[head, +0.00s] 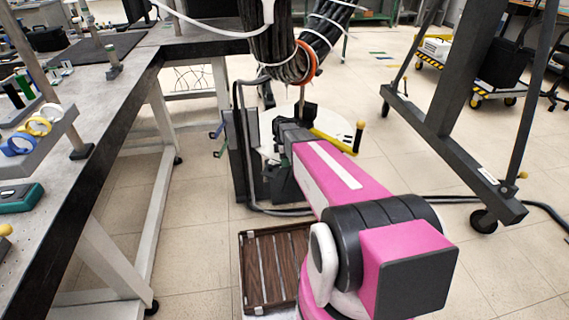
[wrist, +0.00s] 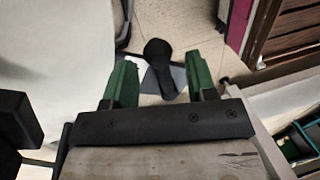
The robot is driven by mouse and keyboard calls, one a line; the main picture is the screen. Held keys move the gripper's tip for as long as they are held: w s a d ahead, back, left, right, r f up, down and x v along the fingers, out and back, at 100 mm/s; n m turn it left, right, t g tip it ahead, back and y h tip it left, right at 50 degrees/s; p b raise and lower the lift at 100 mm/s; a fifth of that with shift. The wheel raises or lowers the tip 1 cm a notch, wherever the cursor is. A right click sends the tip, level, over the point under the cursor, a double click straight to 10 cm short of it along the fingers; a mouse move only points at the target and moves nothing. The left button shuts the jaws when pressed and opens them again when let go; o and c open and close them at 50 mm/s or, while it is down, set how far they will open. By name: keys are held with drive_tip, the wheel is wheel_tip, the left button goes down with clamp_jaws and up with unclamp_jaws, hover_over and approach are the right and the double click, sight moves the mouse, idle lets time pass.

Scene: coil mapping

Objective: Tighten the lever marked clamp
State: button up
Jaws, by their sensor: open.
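In the wrist view my gripper (wrist: 160,78) is open, with its two green fingers apart. A black piece with a rounded end (wrist: 158,52) shows in the gap between them; it does not look gripped, and I cannot tell how far beyond the fingertips it is. In the head view a yellow bar (head: 332,141) with a black upright grip and yellow knob is beside the end of my arm. Small blue (head: 216,132) and green (head: 220,152) levers stick out left of a dark upright post. No clamp marking is readable, so I cannot tell which lever bears it.
A thick black cable bundle (head: 285,50) hangs above the work spot. A long workbench (head: 110,130) stands at left. A brown slatted crate (head: 272,268) lies on the floor in front.

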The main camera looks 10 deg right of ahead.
drive_tip(key=shift+s+f, duration=0.15)
drive_tip(key=shift+f, duration=0.55)
clamp_jaws()
drive_tip(key=shift+s+a+m+t+y, duration=0.35)
drive_tip(key=shift+s+a+m, duration=0.7)
drive_tip(key=shift+m, duration=1.65)
drive_tip(key=shift+s+a+m+t+y, duration=0.35)
drive_tip(key=shift+s+a+m, duration=0.7)
drive_tip(key=shift+m, duration=1.65)
drive_tip(key=shift+s+a+m+t+y, duration=0.35)
drive_tip(key=shift+s+a+m, duration=0.35)
drive_tip(key=shift+s+m, duration=1.35)
drive_tip(key=shift+w+m, duration=0.65)
